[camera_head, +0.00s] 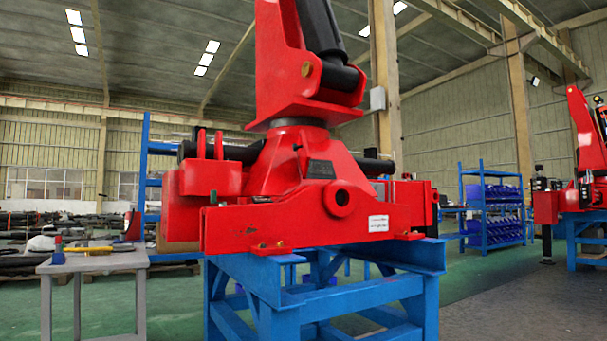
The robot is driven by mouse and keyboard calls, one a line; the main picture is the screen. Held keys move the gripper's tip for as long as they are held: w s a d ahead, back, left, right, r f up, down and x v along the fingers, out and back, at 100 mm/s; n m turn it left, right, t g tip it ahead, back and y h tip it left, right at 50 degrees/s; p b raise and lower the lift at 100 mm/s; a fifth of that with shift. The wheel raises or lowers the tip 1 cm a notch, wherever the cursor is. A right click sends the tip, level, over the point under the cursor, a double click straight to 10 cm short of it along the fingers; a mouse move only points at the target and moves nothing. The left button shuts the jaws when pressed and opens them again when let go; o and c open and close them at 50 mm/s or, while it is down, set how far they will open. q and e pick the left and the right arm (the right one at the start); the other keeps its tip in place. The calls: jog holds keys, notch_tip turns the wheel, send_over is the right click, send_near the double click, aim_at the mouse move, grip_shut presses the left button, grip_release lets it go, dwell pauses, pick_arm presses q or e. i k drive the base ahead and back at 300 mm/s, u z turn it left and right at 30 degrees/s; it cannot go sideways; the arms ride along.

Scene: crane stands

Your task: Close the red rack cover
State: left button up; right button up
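A large red crane (310,200) stands on a blue steel stand (350,290) in the middle of the view. A red box-like housing (181,218) is at the crane's left end, with a red block (210,178) at its upper right. I cannot tell for sure which red part is the rack cover, nor whether it is open or closed. Neither of my grippers shows.
A grey table (95,262) at the left holds small tools, including a red-and-blue item (58,249). Blue shelves (492,210) with blue bins and another red crane (585,150) stand at the right. Green floor (175,300) shows between the table and the stand.

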aim_at(302, 153)
jog(key=u, duration=0.1)
jog(key=i, duration=1.55)
jog(key=u, duration=2)
jog(key=i, duration=1.15)
jog(key=z, duration=2.55)
